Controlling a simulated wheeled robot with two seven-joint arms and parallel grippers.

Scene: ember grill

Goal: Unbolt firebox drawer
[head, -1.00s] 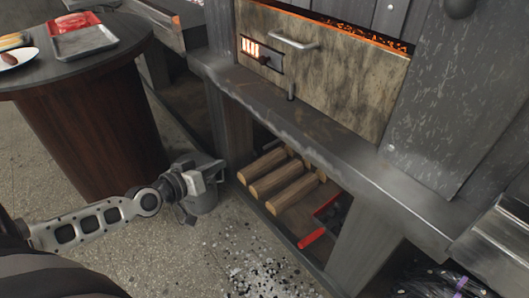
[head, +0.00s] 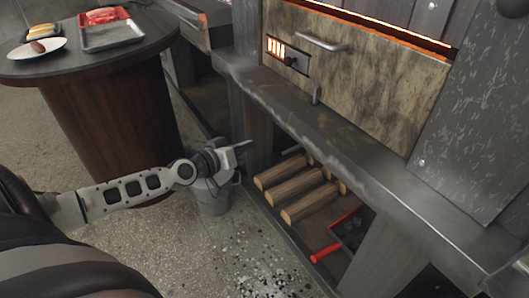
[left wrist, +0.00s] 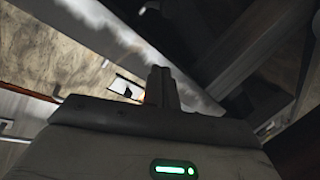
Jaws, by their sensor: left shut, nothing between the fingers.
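The firebox drawer (head: 385,100) has a pale, soot-stained front and stands closed above a grey ledge. It carries a metal bar handle (head: 322,42). Left of the handle is a framed vent with glowing slots and a dark knob (head: 290,61). A short upright metal pin (head: 316,95) stands at the drawer's lower edge, by the ledge. My left gripper (head: 243,146) is shut and empty, below and left of the drawer, apart from it. In the left wrist view its closed fingers (left wrist: 161,86) point up toward the ledge, with the vent (left wrist: 126,88) just to their left. My right gripper is out of view.
The grey ledge (head: 350,146) juts out between my left gripper and the drawer. Below it lie logs (head: 298,186) and a red-handled shovel (head: 330,252). A grey bucket (head: 212,197) stands beneath my gripper. A round table (head: 105,58) with food is at left.

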